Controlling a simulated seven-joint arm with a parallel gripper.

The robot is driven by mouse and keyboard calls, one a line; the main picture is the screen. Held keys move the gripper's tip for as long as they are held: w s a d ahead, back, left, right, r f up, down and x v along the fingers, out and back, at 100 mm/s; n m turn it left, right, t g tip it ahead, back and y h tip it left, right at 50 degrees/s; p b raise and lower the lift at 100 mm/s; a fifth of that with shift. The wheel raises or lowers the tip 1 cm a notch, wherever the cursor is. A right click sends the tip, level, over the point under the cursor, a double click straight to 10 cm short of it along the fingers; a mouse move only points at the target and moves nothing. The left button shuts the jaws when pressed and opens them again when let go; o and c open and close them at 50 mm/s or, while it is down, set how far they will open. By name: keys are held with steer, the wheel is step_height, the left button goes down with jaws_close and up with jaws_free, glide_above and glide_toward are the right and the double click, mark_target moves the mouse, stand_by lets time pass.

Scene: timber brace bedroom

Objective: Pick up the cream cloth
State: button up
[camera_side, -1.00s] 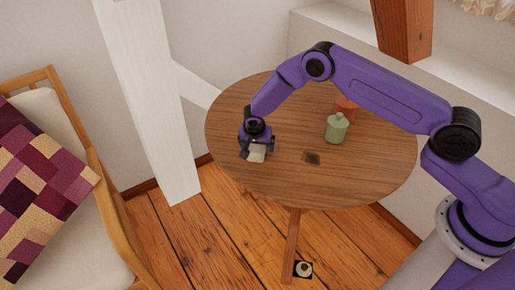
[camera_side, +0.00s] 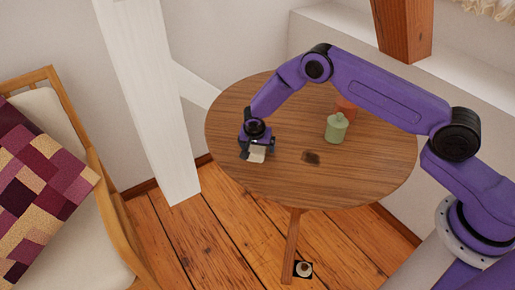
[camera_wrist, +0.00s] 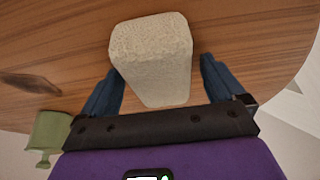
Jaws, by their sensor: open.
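The cream cloth (camera_wrist: 150,55) is a thick, folded block on the wooden table. In the wrist view it lies between the two blue fingers of my open gripper (camera_wrist: 158,88), with a small gap showing beside the right finger. In the side view the cloth (camera_side: 256,155) shows below my gripper (camera_side: 258,152), near the table's left edge. The gripper hides part of it there. I cannot tell whether the fingers touch it.
The round wooden table (camera_side: 330,185) has a dark patch (camera_side: 311,157) on its top. A green bottle (camera_side: 336,127) stands to the right, with an orange-brown pot (camera_side: 346,106) behind it. A white timber post (camera_side: 150,95) rises left of the table. The table's front is clear.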

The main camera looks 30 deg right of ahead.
steer(key=c, duration=1.2)
steer(key=shift+o, duration=0.2)
steer(key=shift+r, duration=0.15)
step_height(320, 180, up, 4)
steer(key=shift+f, duration=0.1)
steer(key=s+d+r, duration=0.2)
steer(key=s+r, duration=0.7)
steer(key=s, duration=0.4)
steer(key=shift+s+d+r, duration=0.2)
steer(key=shift+s+r, duration=0.05)
steer(key=shift+s, duration=0.15)
